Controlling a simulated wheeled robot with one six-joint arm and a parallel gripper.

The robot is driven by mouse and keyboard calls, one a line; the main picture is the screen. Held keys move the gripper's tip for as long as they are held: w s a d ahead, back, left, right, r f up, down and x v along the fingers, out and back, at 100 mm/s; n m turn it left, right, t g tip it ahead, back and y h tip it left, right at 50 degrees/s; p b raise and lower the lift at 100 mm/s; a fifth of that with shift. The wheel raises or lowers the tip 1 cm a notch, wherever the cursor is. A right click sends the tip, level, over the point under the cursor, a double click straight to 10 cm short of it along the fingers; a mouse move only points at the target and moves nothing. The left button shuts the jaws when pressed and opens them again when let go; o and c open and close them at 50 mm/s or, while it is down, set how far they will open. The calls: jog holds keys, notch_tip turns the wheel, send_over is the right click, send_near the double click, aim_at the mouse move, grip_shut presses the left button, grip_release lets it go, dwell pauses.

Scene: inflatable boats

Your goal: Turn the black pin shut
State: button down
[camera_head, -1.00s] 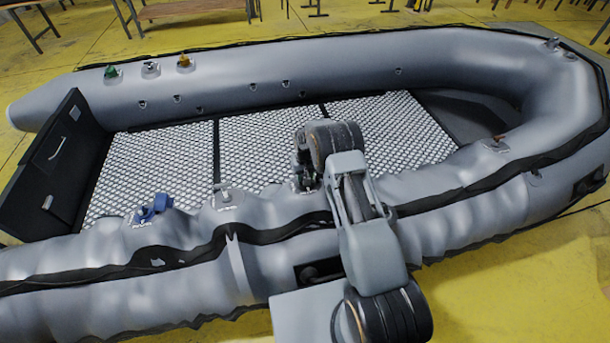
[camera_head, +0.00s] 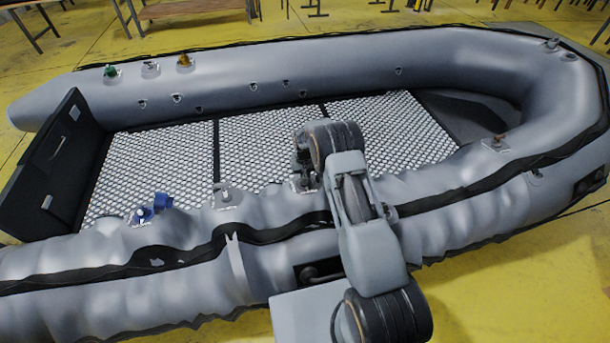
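My gripper (camera_head: 301,158) reaches down over the near tube of the grey inflatable boat (camera_head: 330,55), at the tube's inner edge. It is small, dark and partly behind my wrist, so its finger opening cannot be made out. A small dark fitting on a pale square patch (camera_head: 303,184) shows just under the gripper. It may be the black pin, but it blends with the dark fingers. I cannot tell whether they touch it, nor which way it is turned.
A blue fitting (camera_head: 160,202) and a grey one (camera_head: 226,195) sit left along the near tube. A brownish fitting (camera_head: 498,141) is on the right. Green (camera_head: 110,71), pale (camera_head: 150,67) and yellow (camera_head: 184,61) fittings line the far tube. The patterned floor (camera_head: 260,150) is clear.

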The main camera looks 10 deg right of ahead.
jog(key=m+b, duration=0.2)
jog(key=m, duration=0.2)
jog(key=shift+f+h, duration=0.1)
jog(key=shift+h, duration=0.3)
jog(key=m+b, duration=0.1)
jog(key=m, duration=0.1)
jog(key=m+b, duration=0.1)
jog(key=m, duration=0.1)
jog(key=shift+d+g+h, duration=0.1)
jog(key=shift+g+h, duration=0.2)
jog(key=m+b, duration=0.2)
jog(key=m, duration=0.2)
jog(key=shift+s+m+g+h, duration=0.1)
jog(key=shift+m+g+h, duration=0.2)
jog(key=shift+m+g, duration=0.1)
jog(key=shift+s+d+m+g+b, duration=0.1)
jog(key=shift+m+g+b, duration=0.35)
jog(key=shift+m, duration=1.45)
jog(key=shift+r, duration=0.2)
jog(key=c, duration=1.2)
grip_release()
jog(key=shift+o, duration=0.2)
jog(key=p+v, duration=0.3)
jog(key=v, duration=1)
jog(key=shift+r, duration=0.35)
